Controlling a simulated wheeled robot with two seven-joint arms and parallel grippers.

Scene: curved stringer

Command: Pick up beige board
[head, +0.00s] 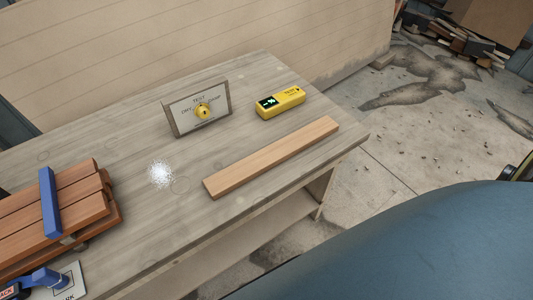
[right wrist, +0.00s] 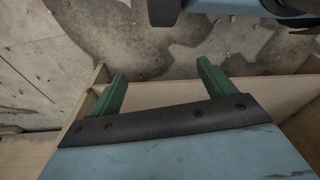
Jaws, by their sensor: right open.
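The beige board (head: 272,158) lies flat on the wooden table (head: 125,225), near its right front edge in the head view. It is long and narrow and runs diagonally. My right gripper shows in the right wrist view (right wrist: 160,90), with its two green fingers spread apart and nothing between them. It is by the bench side, over the concrete floor, apart from the board. In the head view neither gripper is visible. My left gripper is in no view.
A stack of reddish-brown boards (head: 85,205) with a blue clamp (head: 49,203) is at the left. White powder (head: 160,174) lies between. Scrap wood (head: 460,42) is on the floor.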

